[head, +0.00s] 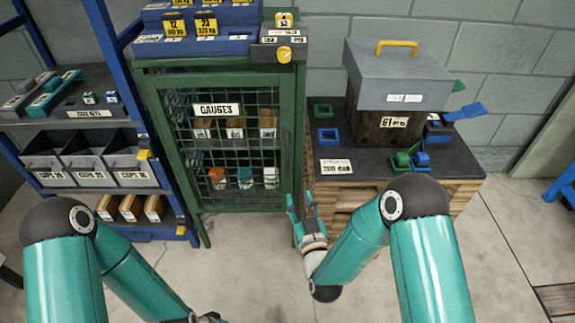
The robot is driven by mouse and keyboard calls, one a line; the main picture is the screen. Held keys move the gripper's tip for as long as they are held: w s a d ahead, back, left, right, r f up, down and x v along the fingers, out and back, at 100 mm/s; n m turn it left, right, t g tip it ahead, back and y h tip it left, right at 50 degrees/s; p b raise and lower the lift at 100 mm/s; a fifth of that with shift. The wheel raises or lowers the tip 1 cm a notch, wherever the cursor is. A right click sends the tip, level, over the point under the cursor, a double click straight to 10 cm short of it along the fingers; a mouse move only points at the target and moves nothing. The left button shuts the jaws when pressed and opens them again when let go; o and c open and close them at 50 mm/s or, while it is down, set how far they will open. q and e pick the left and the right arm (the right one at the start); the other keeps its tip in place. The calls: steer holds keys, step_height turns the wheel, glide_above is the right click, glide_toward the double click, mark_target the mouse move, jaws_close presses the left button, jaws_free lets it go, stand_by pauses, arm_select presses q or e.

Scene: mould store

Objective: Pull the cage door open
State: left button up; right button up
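The green cage (299,120) stands in the middle of the head view. Its mesh door (233,143) carries a white GAUGES label (216,109) and looks shut or nearly so. No handle can be made out clearly. Boxes and several small coloured items show behind the mesh. My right gripper (300,206) is low, in front of the cage's lower right corner. Its fingers stand apart with nothing seen between them, and it looks clear of the door. My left gripper (207,318) is cut off at the bottom edge, and its fingers are not shown.
A blue shelf rack (118,57) with grey bins (92,178) stands left of the cage. A dark-topped wooden bench (461,163) stands at the right, holding a grey-lidded box (400,83). The floor (245,262) before the cage is clear.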

mark_target(288, 161)
steer(key=w, duration=0.5)
steer(key=w+a, duration=0.1)
steer(key=w, duration=0.4)
steer(key=w+a, duration=0.1)
steer(key=w, duration=0.5)
steer(key=shift+a+b, duration=0.2)
steer(key=shift+b, duration=0.1)
steer(key=shift+s, duration=0.1)
steer(key=shift+c, duration=0.2)
jaws_close()
